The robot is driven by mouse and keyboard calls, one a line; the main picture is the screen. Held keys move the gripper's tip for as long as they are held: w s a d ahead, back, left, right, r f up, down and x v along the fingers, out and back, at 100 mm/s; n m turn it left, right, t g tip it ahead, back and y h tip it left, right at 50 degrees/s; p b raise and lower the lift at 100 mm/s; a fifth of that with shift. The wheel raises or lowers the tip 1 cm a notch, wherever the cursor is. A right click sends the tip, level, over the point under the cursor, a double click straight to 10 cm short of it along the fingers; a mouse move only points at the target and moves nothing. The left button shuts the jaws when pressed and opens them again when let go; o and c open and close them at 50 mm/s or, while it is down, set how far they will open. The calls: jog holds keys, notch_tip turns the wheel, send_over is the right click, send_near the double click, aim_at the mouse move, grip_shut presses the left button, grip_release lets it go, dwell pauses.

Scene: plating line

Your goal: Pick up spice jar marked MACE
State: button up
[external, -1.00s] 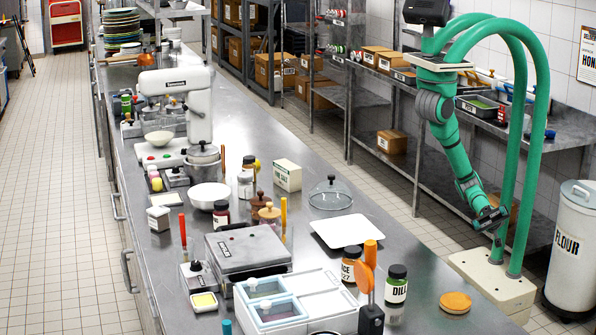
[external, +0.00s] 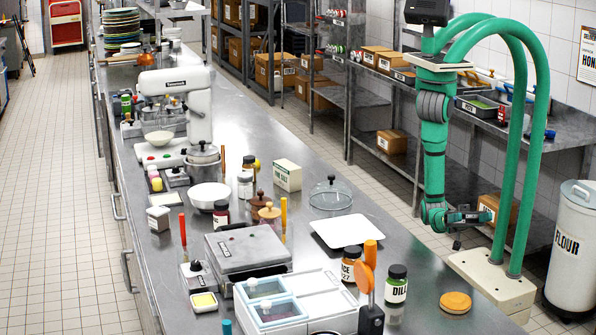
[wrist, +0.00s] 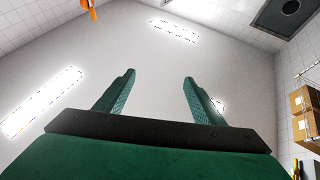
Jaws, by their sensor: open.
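A dark jar (external: 350,266) with a black lid and pale label stands upright near the front of the steel counter. Its readable letters look like "ACE" or "ICE"; the start of the word is not clear, and an orange tool stands close in front. A similar jar marked DILL (external: 396,287) stands to its right. My gripper (external: 470,216) is off the counter's right side, well apart from the jars.
An orange-topped tool (external: 370,278) stands between the two jars at the front. A white tray (external: 343,231) lies behind the jars, and a round orange lid (external: 455,302) lies to the right. A white container with blue-framed lids (external: 290,296) sits to the left.

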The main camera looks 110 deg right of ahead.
jog(key=w+d+r+m+t+h, duration=0.25)
jog(key=w+d+r, duration=0.2)
jog(key=w, duration=0.55)
jog(key=w+d+r+m+t+h, duration=0.1)
jog(key=w+d+r+t+h, duration=0.25)
jog(key=w, duration=0.65)
jog(key=w+d+r+m+t+h, duration=0.1)
jog(key=w+d+r+m+h, duration=0.15)
jog(key=w+d+r, duration=0.55)
jog(key=g+h, duration=0.5)
jog(key=h, duration=0.1)
send_near(347, 263)
jog(key=shift+w+a+r+m, duration=0.2)
jog(key=shift+a+r+m, duration=0.05)
jog(key=shift+r+m, duration=0.1)
jog(key=shift+h, duration=0.25)
jog(key=shift+f+x, duration=0.15)
jog(key=shift+x, duration=2.55)
jog(key=shift+f+x, duration=0.15)
jog(key=shift+x, duration=2.55)
jog(key=shift+s+d, duration=0.1)
